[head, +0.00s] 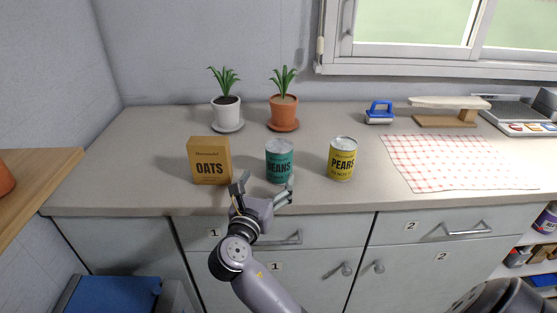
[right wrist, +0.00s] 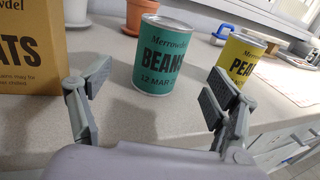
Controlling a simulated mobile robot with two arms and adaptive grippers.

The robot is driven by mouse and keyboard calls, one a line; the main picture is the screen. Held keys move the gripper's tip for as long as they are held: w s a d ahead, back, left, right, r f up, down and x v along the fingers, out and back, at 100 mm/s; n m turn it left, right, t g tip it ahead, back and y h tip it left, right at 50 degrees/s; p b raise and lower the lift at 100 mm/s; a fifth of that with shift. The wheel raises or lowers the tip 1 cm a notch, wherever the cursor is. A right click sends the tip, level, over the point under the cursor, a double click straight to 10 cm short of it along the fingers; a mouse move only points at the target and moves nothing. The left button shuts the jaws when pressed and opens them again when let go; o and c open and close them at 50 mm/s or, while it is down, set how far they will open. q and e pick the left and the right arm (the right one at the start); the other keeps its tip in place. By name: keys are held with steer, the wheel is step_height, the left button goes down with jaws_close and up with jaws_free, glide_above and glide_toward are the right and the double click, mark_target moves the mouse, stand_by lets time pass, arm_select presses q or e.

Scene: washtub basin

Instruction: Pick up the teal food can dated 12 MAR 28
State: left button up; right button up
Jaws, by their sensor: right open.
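My right gripper (head: 266,188) is open and empty just in front of the can at the counter's front edge. In the right wrist view the fingers of my right gripper (right wrist: 158,90) are spread to both sides, with the can beyond and between them. My left gripper is not in view.
The OATS box (head: 209,162) stands left of the can and the yellow PEARS can (head: 342,160) stands right. Two potted plants, one in a white pot (head: 227,112) and one in terracotta (head: 284,112), stand behind. A checked cloth (head: 455,160) lies at right.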

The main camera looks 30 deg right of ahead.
mark_target(275, 166)
steer(key=x, duration=0.3)
steer(key=shift+w+d, duration=0.1)
steer(key=shift+w, duration=0.1)
steer(key=shift+w+d, duration=0.25)
steer(key=shift+d, duration=0.25)
steer(key=x, duration=0.5)
steer(key=shift+w+d+f, duration=0.1)
steer(key=shift+d+f, duration=0.15)
steer(key=shift+f, duration=0.15)
steer(key=shift+c, duration=0.4)
steer(key=c, duration=1.6)
